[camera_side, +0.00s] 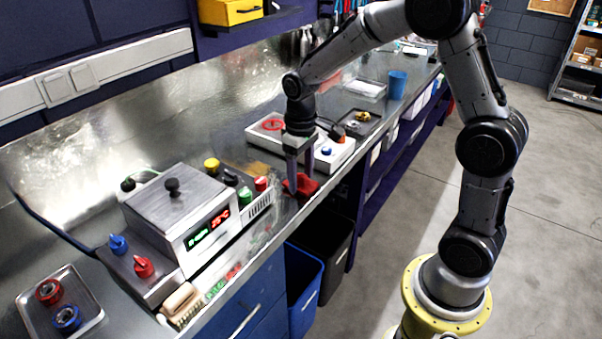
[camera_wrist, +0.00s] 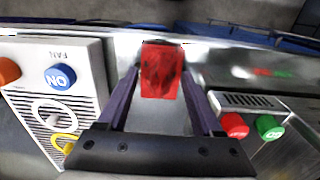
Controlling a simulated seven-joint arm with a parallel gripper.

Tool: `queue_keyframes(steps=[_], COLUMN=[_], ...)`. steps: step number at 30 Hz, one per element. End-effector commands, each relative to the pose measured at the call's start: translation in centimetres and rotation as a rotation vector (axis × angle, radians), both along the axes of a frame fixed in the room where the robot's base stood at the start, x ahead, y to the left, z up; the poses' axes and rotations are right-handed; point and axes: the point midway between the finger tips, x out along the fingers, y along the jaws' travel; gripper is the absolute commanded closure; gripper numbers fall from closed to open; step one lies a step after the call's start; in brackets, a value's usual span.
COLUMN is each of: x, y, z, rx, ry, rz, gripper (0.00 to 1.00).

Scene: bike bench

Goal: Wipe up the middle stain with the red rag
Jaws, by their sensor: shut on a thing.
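The red rag (camera_side: 307,184) is at the front part of the steel bench top, between the grey machine and the white fan box. My gripper (camera_side: 291,186) points down at it, with the fingertips at the rag. In the wrist view the rag (camera_wrist: 160,72) sits between the two finger ends (camera_wrist: 160,78), which hold it from both sides. A yellow-brown patch (camera_side: 264,170) on the bench, behind and left of the rag, may be a stain. I cannot tell which stain is the middle one, or whether one lies under the rag.
The fan box (camera_wrist: 52,95) with its blue button stands close on one side. The machine with red and green buttons (camera_wrist: 252,125) stands close on the other. The bench's front edge is near, with a blue bin (camera_side: 304,285) below. A blue cup (camera_side: 397,85) stands farther back.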

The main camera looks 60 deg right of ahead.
Motion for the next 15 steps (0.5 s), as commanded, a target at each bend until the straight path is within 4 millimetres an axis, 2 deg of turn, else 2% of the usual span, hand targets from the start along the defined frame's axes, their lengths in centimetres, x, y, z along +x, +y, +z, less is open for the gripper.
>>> queue_keyframes(steps=[15], x=[-0.03], y=[0.01], z=[-0.59], rx=[0.0], ry=[0.001], rz=[0.0], gripper=[0.85])
